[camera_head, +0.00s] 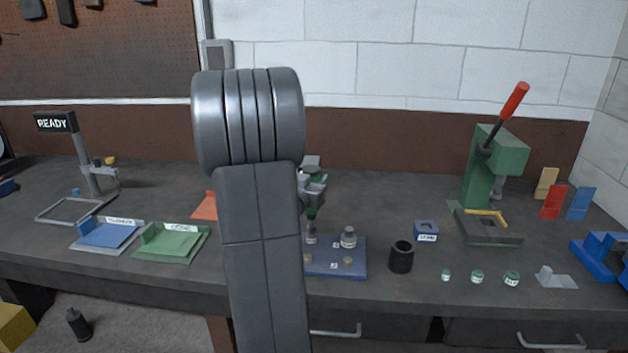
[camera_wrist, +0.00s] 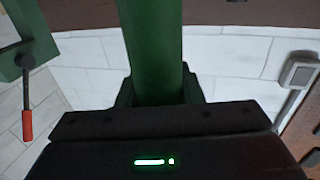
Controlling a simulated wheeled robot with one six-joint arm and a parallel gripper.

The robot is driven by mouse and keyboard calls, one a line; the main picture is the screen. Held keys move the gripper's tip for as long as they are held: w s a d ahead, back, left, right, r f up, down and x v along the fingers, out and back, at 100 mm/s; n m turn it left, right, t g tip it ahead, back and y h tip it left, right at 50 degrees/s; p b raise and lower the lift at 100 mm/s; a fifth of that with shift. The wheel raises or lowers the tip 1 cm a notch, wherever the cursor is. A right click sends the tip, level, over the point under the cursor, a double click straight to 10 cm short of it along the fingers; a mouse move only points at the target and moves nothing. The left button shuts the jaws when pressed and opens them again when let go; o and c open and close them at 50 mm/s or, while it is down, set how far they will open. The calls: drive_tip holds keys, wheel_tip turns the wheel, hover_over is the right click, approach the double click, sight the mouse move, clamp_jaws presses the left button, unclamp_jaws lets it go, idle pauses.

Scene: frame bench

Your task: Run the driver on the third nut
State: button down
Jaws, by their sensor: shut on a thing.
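My gripper (camera_head: 314,184) is shut on a green driver (camera_wrist: 153,45), whose body fills the upper middle of the wrist view. In the head view my own arm hides much of the driver. Its lower end (camera_head: 312,212) points down over the back left fitting (camera_head: 311,232) on a blue plate (camera_head: 335,270); whether they touch I cannot tell. A similar grey fitting (camera_head: 348,238) stands at the back right of the plate. Two low brass-coloured pieces, left (camera_head: 308,259) and right (camera_head: 347,261), sit at its front. Which is the third nut I cannot tell.
Blue (camera_head: 105,238) and green (camera_head: 172,246) trays lie left, near a READY sign (camera_head: 54,122).

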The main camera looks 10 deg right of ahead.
drive_tip(key=shift+f, duration=0.25)
wheel_tip(320, 180, up, 8)
drive_tip(key=p, duration=0.6)
drive_tip(key=shift+f, duration=0.35)
